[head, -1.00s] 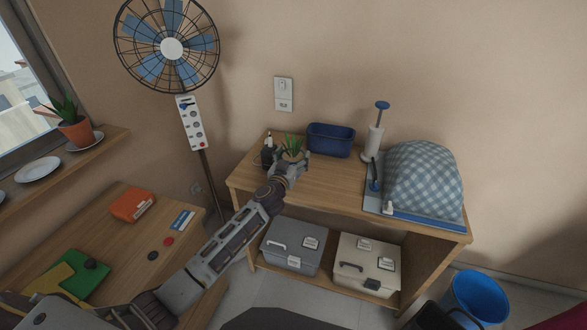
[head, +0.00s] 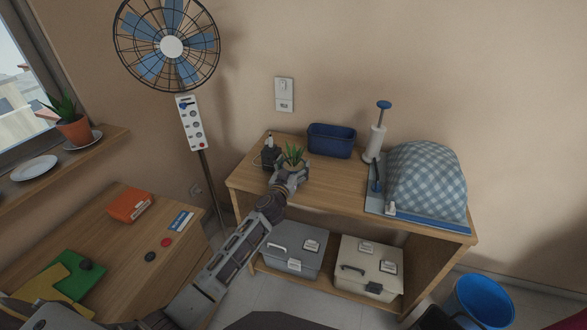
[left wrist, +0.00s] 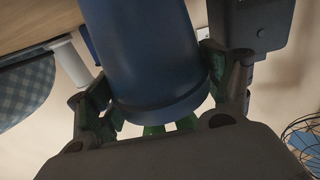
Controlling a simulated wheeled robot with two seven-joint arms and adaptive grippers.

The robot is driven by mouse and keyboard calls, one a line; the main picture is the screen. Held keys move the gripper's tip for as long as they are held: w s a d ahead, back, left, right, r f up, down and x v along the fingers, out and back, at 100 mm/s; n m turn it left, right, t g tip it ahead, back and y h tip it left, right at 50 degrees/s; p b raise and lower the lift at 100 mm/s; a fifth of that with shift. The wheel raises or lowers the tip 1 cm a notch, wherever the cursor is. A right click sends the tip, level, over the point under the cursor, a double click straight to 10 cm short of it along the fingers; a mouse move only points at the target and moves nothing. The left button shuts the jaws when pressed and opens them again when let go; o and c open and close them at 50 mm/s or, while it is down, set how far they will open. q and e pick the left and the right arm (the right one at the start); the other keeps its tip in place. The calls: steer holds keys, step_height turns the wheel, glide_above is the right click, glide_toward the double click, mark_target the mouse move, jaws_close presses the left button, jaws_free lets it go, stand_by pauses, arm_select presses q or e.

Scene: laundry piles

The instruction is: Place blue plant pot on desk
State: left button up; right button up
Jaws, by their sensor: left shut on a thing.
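The blue plant pot (left wrist: 150,50) fills the middle of the left wrist view, with green leaves just below it there. In the head view its green leaves (head: 292,154) rise above my left gripper (head: 289,175), which hides most of the pot. My left gripper is shut on the pot, with one finger on each side of it in the left wrist view (left wrist: 158,90). The pot is at the left part of the wooden shelf table (head: 330,180); I cannot tell whether it touches the top. A wooden desk (head: 125,235) stands at the lower left. My right gripper is not in view.
A dark bottle (head: 269,155) stands close left of the plant, a blue bin (head: 331,140) behind it. A pump bottle (head: 376,140) and a checked cloth bundle (head: 425,180) are to the right. The desk holds an orange box (head: 130,205) and folders (head: 80,275). A fan (head: 171,47) stands behind.

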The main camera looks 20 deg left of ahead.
arm_select(q)
steer(key=shift+f, duration=0.1)
stand_by(0.4)
steer(key=o, duration=1.2)
steer(key=shift+o, duration=0.2)
